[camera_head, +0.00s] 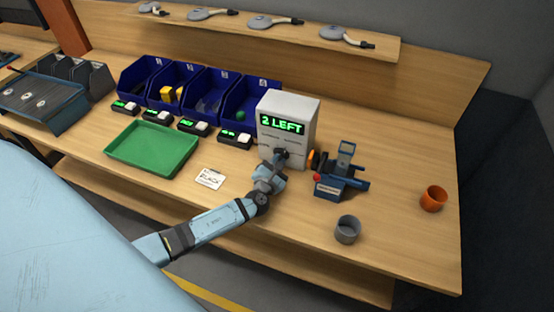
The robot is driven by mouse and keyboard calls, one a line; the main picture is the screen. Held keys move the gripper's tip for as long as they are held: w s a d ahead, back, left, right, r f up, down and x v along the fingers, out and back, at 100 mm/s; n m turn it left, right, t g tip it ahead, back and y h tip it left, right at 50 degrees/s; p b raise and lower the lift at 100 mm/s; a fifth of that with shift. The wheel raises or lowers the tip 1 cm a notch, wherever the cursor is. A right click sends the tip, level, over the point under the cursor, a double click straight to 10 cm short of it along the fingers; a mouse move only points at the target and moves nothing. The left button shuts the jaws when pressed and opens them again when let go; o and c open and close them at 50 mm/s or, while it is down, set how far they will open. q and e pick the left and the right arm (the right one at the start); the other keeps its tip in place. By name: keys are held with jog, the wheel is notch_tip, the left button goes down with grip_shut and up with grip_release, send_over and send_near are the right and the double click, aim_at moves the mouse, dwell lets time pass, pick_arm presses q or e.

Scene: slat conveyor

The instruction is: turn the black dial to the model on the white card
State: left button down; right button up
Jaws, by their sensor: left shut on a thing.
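A light grey box (299,142) stands on the bench, with a green display (282,124) reading "2 LEFT". My left gripper (281,155) reaches up to the lower front of this box and is shut on the black dial there. The gripper hides nearly all of the dial, so its pointer and setting cannot be read. The white card (210,178) lies flat on the bench, left of my left arm. Its dark print is too small to read surely; the lower word looks like "BLACK". My right gripper is not in view.
A green tray (152,171) lies left of the card. Blue bins (238,102) stand behind small black units with green displays. A blue device (331,188) with a red knob stands close right of the box. A grey cup (347,232) and an orange cup (433,202) stand farther right.

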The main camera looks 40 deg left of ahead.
pick_arm(q)
jog(key=shift+m, duration=1)
jog(key=shift+d+f+m, duration=0.1)
jog(key=shift+m, duration=2.4)
jog(key=c, duration=1.1)
grip_release()
jog(key=shift+c, duration=0.2)
